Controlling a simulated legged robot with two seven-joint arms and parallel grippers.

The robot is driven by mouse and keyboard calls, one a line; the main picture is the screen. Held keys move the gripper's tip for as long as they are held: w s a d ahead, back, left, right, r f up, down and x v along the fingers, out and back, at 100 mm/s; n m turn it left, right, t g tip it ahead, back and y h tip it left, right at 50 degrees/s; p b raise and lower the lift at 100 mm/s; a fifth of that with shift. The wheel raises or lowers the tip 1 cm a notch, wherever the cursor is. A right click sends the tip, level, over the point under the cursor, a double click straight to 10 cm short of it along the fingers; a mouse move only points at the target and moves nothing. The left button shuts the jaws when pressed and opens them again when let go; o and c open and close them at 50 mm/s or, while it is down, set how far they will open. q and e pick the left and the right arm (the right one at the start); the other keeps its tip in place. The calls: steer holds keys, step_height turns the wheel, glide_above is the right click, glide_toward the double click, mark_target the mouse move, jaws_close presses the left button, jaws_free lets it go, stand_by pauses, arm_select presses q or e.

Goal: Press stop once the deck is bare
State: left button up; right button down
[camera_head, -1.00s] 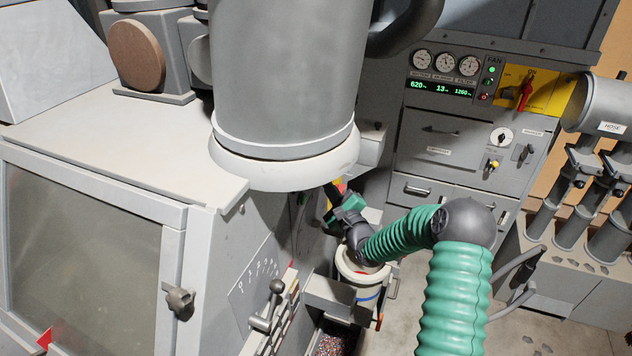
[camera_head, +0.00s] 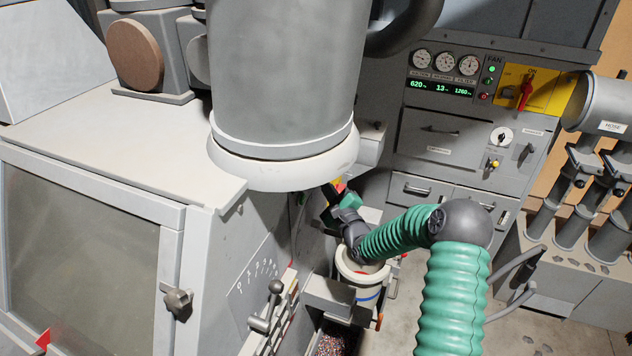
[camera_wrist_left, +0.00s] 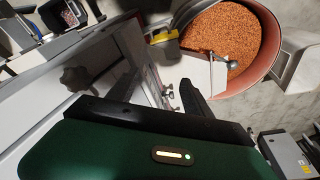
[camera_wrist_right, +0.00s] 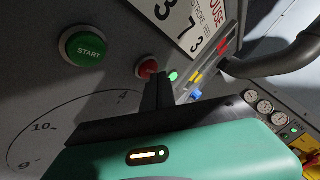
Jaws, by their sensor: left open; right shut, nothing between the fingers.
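In the right wrist view, a red button (camera_wrist_right: 146,67) stands on the grey panel, right of the green START button (camera_wrist_right: 86,46). My right gripper (camera_wrist_right: 158,77) is shut and empty, its tips overlapping the red button's lower right edge; I cannot tell whether they touch it. In the head view my right gripper (camera_head: 329,193) is partly hidden under the large grey cylinder. My left gripper (camera_wrist_left: 160,90) is open and empty in its wrist view, and is not seen in the head view. I cannot make out the deck; the cabinet window (camera_head: 80,245) is cloudy.
A round bin (camera_wrist_left: 274,45) of copper-coloured granules shows in the left wrist view. In the head view, a pale bucket (camera_head: 361,290) stands below my right forearm, and a lever (camera_head: 275,288) sticks out from the cabinet. The large grey cylinder (camera_head: 283,80) hangs over the panel.

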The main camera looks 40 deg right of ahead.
steer(key=shift+w+a, duration=0.2)
steer(key=shift+w, duration=0.1)
stand_by(0.6)
steer(key=shift+s+d+r, duration=0.1)
steer(key=shift+s+d, duration=0.15)
steer(key=shift+s, duration=0.65)
steer(key=s+d, duration=0.1)
steer(key=s+p, duration=0.1)
steer(key=s, duration=0.1)
steer(key=s+d, duration=0.1)
steer(key=shift+s+d, duration=0.15)
steer(key=shift+d, duration=0.15)
stand_by(0.4)
